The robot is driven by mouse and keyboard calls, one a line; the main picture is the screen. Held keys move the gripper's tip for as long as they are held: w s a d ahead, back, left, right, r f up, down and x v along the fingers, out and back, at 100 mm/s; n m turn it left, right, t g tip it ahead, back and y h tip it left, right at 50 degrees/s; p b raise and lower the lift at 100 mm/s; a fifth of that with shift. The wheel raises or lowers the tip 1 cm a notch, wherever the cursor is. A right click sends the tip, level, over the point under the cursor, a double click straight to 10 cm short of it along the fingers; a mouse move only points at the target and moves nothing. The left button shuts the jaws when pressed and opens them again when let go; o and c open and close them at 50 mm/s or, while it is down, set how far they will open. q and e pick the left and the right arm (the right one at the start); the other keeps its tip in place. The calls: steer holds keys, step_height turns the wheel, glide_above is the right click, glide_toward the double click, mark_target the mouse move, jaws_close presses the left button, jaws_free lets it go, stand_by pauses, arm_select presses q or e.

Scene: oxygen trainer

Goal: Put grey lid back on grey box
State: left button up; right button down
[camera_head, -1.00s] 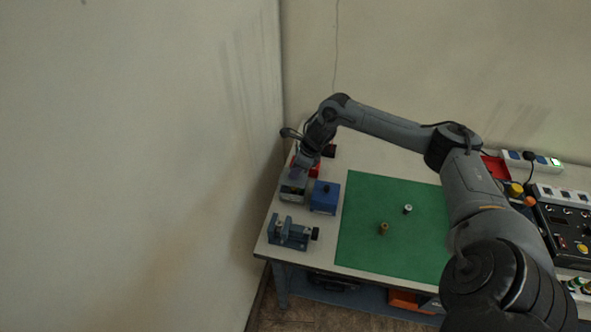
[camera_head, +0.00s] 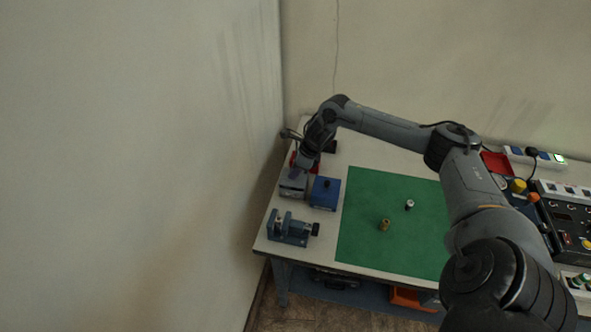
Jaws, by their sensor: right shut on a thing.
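The grey box (camera_head: 292,192) stands near the left edge of the table, left of a blue box. Its top now looks covered by a grey surface, which I take to be the grey lid (camera_head: 294,183). My right gripper (camera_head: 297,172) reaches down from above at the back of the grey box. It is shut on the lid, though the fingertips are small and partly hidden by the wrist. I cannot tell whether the lid sits fully flush. My left gripper is not in view.
A blue box (camera_head: 325,194) stands close to the right of the grey box. A blue vise (camera_head: 290,229) is in front. A red box (camera_head: 303,161) is behind, partly hidden by my wrist. A green mat (camera_head: 375,245) carries two small cylinders. A control panel (camera_head: 570,222) is at the right.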

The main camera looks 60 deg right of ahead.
steer(key=shift+f+b, duration=0.55)
steer(key=shift+f, duration=0.25)
steer(key=c, duration=0.9)
jaws_free()
